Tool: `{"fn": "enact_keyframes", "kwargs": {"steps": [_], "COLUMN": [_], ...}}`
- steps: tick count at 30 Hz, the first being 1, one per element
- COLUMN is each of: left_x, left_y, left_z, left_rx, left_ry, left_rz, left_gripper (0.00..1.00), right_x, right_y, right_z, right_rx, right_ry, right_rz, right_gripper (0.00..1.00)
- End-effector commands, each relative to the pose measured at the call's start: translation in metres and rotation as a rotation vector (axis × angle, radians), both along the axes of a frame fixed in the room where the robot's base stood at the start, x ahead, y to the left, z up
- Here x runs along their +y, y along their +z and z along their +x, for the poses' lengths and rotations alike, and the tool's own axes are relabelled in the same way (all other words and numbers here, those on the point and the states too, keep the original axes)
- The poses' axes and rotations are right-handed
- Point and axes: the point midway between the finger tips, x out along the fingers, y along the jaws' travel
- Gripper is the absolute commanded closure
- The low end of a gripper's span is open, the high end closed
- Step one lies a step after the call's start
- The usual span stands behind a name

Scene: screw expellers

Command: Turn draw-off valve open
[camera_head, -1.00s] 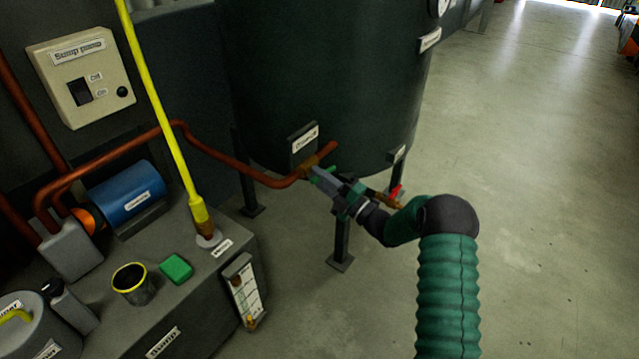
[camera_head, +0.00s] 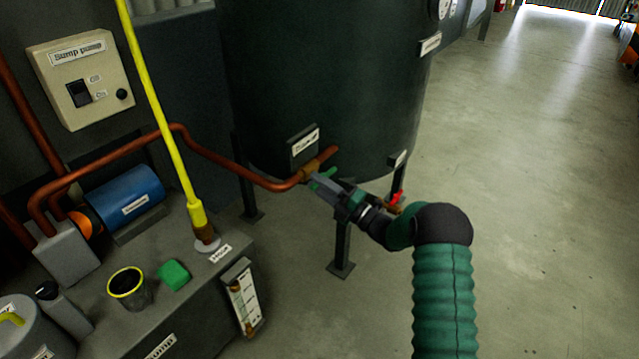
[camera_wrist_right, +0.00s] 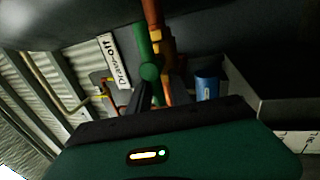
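The draw-off valve sits on a copper pipe low on the front of the dark tank (camera_head: 330,80), under a small label plate (camera_head: 304,143). Its brass body (camera_head: 308,173) shows in the head view, with bits of the green handle (camera_head: 330,173) beside my right gripper (camera_head: 316,187). In the right wrist view the green handle (camera_wrist_right: 142,42) lies beside the copper pipe (camera_wrist_right: 155,22), and its round hub (camera_wrist_right: 149,72) is just beyond my fingers. The fingers are at the handle; whether they grip it is unclear. My left gripper is out of view.
A red-handled valve (camera_head: 397,198) is just right of my right gripper, near a tank leg (camera_head: 342,250). The sump (camera_head: 200,310) at left carries a blue motor (camera_head: 125,197), a green block (camera_head: 174,275) and a black-and-yellow cup (camera_head: 128,287). The floor at right is clear.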

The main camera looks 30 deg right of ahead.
Motion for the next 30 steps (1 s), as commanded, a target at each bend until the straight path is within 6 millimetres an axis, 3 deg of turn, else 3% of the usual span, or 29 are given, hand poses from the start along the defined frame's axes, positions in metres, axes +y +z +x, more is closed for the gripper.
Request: {"fn": "enact_keyframes", "kwargs": {"steps": [3, 14, 17, 30], "left_x": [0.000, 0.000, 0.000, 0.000], "left_y": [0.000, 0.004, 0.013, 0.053], "left_z": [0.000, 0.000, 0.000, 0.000], "left_rx": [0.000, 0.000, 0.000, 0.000], "left_ry": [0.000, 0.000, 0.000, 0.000], "left_rz": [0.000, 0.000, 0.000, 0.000], "left_gripper": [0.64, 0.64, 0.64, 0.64], "right_x": [0.000, -0.005, -0.011, -0.055], "right_y": [0.000, 0.002, 0.000, -0.033], "right_z": [0.000, -0.005, -0.019, -0.127], "right_rx": [-0.001, -0.004, -0.002, -0.001], "right_ry": [0.000, -0.004, -0.006, -0.005], "right_rz": [0.000, 0.001, 0.001, 0.004], "right_gripper": [0.63, 0.63, 0.63, 0.63]}}
